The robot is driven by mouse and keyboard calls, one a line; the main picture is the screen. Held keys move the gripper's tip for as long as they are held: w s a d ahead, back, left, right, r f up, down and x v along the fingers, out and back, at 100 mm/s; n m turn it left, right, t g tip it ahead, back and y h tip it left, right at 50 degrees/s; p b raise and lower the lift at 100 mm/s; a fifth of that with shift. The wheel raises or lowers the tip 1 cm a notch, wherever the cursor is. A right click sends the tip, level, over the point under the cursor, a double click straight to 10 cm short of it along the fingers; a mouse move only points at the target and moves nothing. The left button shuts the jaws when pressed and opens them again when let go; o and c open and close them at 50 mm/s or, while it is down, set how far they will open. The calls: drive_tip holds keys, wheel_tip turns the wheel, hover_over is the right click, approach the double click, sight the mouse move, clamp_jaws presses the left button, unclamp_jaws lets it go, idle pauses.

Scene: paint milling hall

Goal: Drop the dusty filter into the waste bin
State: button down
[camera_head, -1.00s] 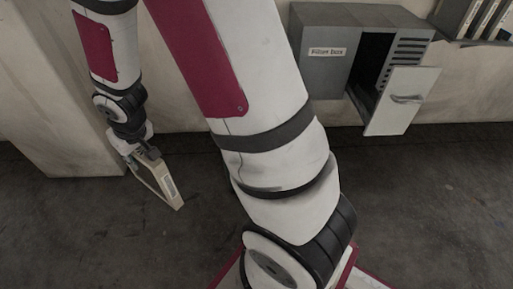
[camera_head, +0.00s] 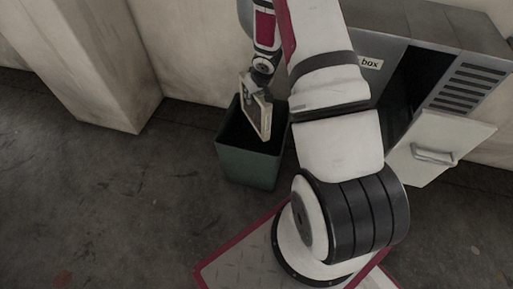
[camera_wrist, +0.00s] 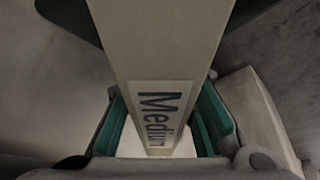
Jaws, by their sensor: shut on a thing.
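The dusty filter (camera_head: 265,118) is a flat panel with a cream frame and a grey face. My gripper (camera_head: 259,87) is shut on its upper edge, and it hangs tilted over the mouth of the waste bin. The waste bin (camera_head: 247,166) is green, square and open at the top, standing on the floor. The filter's lower end overlaps the bin's dark opening in the head view; how deep it sits cannot be told. In the wrist view the filter (camera_wrist: 160,45), labelled "Medium", lies between the green pads of my gripper (camera_wrist: 160,125).
A grey filter box (camera_head: 425,45) with its door (camera_head: 440,145) hanging open stands right of the bin, partly behind my arm. A wall pillar (camera_head: 95,70) stands at the left. The floor (camera_head: 110,190) left of the bin is clear.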

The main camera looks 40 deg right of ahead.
wheel_tip(320, 180, down, 8)
drive_tip(key=d+b, duration=0.2)
drive_tip(key=b, duration=0.4)
drive_tip(key=shift+s, duration=0.3)
drive_tip(key=c, duration=1.2)
unclamp_jaws()
drive_tip(key=shift+c, duration=0.2)
drive_tip(key=shift+r, duration=0.1)
drive_tip(key=v, duration=1.2)
